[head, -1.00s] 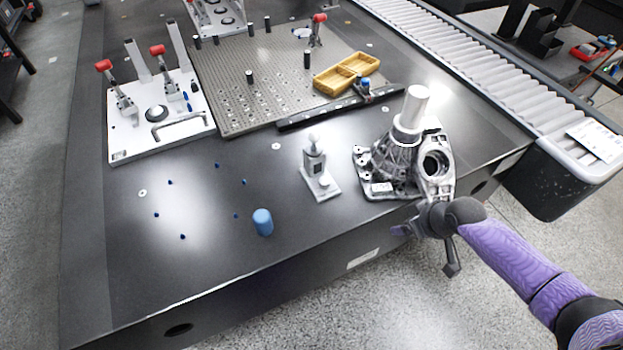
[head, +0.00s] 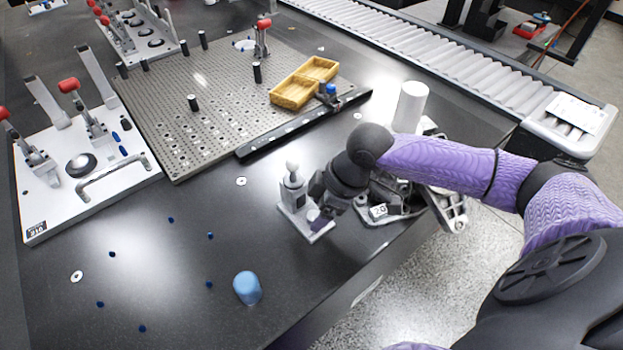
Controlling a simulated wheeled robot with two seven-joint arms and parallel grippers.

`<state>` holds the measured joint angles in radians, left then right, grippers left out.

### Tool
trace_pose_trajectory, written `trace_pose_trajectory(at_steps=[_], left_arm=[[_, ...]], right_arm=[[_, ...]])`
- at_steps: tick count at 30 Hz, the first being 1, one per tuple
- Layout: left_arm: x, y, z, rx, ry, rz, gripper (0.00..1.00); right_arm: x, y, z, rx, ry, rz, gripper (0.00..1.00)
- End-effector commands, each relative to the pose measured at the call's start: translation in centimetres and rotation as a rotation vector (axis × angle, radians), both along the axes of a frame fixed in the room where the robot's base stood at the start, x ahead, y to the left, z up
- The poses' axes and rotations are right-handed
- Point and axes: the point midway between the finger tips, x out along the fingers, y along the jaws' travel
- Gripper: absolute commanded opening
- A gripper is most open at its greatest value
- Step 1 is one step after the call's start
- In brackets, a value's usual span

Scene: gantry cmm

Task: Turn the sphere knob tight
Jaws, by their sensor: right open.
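The grey stand (head: 293,190) with a small pale sphere (head: 292,167) on top stands upright on the black table. Its flat base (head: 297,226) reaches toward the front right. My right gripper (head: 314,212) is just right of the stand, low over the front right part of its base. It is open, with its fingers around or beside the spot where the knob on the base sits. The knob is hidden behind the fingers, and I cannot tell whether they touch it. My left gripper is not in view.
A blue cap (head: 247,288) stands in front of the stand. A perforated plate (head: 200,130), a yellow tray (head: 296,93) and a clamp fixture (head: 95,185) lie behind and left.

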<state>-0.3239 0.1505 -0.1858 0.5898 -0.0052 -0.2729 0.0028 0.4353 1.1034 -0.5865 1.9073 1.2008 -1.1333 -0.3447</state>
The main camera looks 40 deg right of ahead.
Motion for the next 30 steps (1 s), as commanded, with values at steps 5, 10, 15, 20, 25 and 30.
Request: trace_pose_trajectory(at_steps=[5,10,15,20,25,30], left_arm=[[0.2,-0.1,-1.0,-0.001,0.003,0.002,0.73],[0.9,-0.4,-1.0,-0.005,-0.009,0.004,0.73],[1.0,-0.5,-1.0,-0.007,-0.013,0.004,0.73],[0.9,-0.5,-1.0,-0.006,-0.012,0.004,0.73],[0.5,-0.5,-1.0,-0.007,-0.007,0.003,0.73],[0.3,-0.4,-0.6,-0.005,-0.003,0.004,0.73]], right_arm=[[0.4,0.4,-1.5,0.0,0.0,-0.001,0.73],[0.5,0.4,-1.4,-0.001,-0.002,-0.002,0.73],[0.5,0.4,-1.4,-0.001,-0.002,-0.002,0.47],[0.5,0.4,-1.4,-0.001,-0.002,-0.002,0.13],[0.4,0.4,-1.4,-0.001,-0.002,-0.002,0.0],[0.4,0.4,-1.2,-0.001,-0.003,-0.011,0.0]])
